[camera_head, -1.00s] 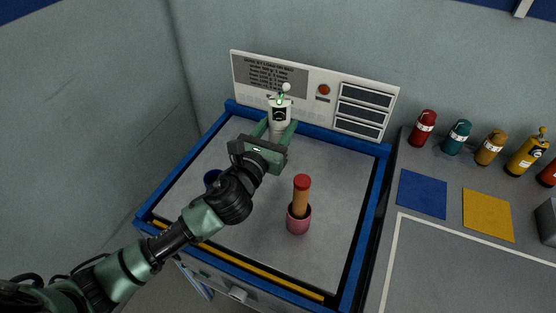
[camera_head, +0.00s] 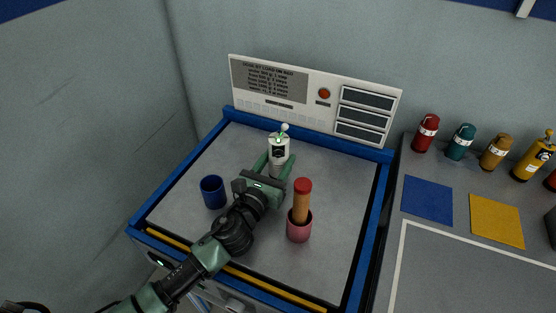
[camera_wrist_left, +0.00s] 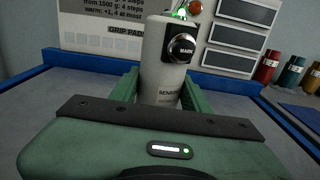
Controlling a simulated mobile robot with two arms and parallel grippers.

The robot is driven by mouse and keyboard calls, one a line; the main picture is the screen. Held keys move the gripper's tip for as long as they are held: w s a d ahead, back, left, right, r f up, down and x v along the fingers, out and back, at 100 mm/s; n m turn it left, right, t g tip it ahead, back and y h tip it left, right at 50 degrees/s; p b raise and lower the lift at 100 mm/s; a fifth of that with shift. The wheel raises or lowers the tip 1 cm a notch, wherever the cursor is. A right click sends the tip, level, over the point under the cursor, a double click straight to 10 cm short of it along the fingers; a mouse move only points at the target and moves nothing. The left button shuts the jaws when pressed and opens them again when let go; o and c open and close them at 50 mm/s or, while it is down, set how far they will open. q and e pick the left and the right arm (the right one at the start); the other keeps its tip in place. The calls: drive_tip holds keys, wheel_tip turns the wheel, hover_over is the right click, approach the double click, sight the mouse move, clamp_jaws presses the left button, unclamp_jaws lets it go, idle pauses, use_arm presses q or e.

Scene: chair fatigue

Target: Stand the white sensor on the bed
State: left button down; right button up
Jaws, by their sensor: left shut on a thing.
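The white sensor (camera_head: 279,150) is a pale upright cylinder with a black-framed knob and a green light on top. It is over the grey bed (camera_head: 335,165), which has a blue rim. My left gripper (camera_head: 275,168) is shut on the sensor's lower part, with a green finger on each side. In the left wrist view the sensor (camera_wrist_left: 163,60) stands upright between the fingers (camera_wrist_left: 158,90); its base is hidden behind the gripper body. I cannot tell whether its base touches the bed. My right gripper is not in view.
A blue cup (camera_head: 213,193) is left of my left gripper. A pink cup (camera_head: 299,228) holding a red-topped brown stick is on the right. A white panel (camera_head: 318,100) stands behind the bed. Several coloured bottles (camera_head: 461,139) line the right-hand table.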

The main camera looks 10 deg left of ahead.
use_arm(q)
drive_tip(key=shift+f, duration=0.2)
drive_tip(key=c, duration=0.7)
unclamp_jaws()
drive_tip(key=shift+r, duration=0.15)
drive_tip(key=shift+s+r, duration=0.1)
drive_tip(key=s, duration=0.3)
drive_tip(key=s+a, duration=0.1)
drive_tip(key=s, duration=0.3)
drive_tip(key=s+a, duration=0.1)
drive_tip(key=s, duration=0.2)
drive_tip(key=shift+s, duration=0.25)
drive_tip(key=shift+s+a, duration=0.1)
drive_tip(key=shift+s, duration=0.45)
